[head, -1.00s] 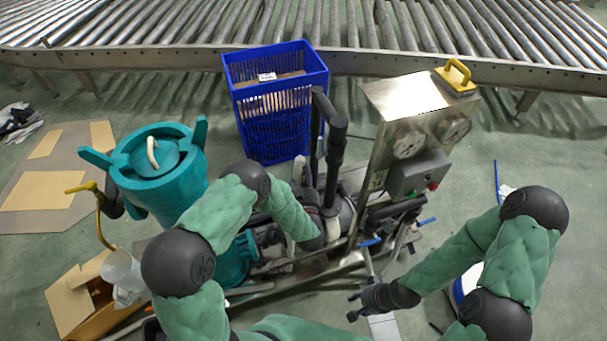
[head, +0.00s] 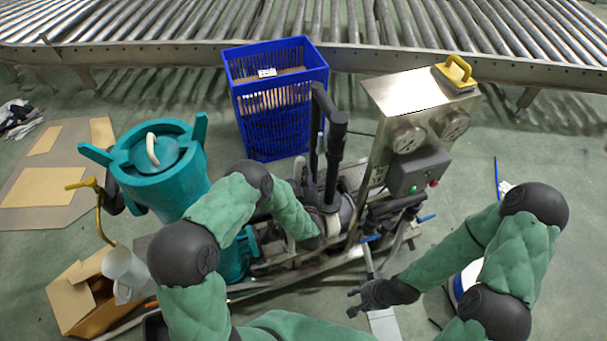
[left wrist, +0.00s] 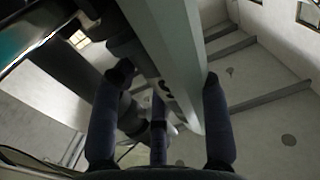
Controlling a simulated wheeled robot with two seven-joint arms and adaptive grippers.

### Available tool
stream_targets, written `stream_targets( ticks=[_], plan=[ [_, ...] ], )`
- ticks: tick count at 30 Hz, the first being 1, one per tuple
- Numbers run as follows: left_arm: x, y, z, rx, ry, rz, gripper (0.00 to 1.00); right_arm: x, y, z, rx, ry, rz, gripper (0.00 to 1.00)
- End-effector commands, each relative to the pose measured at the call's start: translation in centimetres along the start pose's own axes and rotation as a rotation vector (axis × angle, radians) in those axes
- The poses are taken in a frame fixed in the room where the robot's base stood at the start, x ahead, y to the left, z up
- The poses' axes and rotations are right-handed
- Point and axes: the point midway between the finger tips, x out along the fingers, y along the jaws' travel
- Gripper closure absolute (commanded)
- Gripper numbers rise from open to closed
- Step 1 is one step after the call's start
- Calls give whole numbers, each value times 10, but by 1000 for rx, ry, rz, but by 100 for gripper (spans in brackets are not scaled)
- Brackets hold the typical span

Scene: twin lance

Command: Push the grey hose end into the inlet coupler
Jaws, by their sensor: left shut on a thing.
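My left arm reaches over the pump unit (head: 262,268). Its dark wrist is among the pipes in the head view, and its fingers are hard to make out there. In the left wrist view my left gripper (left wrist: 167,76) has its fingers on either side of a pale grey length, which I take as the grey hose end (left wrist: 172,50), and is shut on it. The inlet coupler cannot be told apart among the dark pipes. My right gripper (head: 353,302) is open and empty, low in front of the unit, with its fingers spread.
A steel panel box with gauges (head: 408,100) stands right of the pipes. A dark upright pipe (head: 336,150) rises close to my left wrist. A teal tank (head: 160,180) is at left, a blue crate (head: 280,110) behind. Floor at right is mostly clear.

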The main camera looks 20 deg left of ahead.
Motion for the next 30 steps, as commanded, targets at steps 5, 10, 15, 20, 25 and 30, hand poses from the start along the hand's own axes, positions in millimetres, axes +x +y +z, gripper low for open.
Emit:
stream_targets(
  ticks=[5, 10, 15, 20, 25, 30],
  plan=[
    [0, 0, 3, 0, 2, 0, 98, 0, 0, 0, 0, 0, 0, 60],
    [0, 0, 5, -1, 3, 0, 38, 0, 0, 0, 0, 0, 0, 60],
    [0, 0, 5, 0, 1, 0, 27, 0, 0, 0, 0, 0, 0, 60],
    [0, 0, 6, 0, -2, 0, 27, 0, 0, 0, 0, 0, 0, 60],
    [-8, 0, 6, 0, -3, 1, 27, 0, 0, 0, 0, 0, 0, 60],
    [-34, 1, 6, 1, -3, 4, 27, 0, 0, 0, 0, 0, 0, 60]
  ],
)
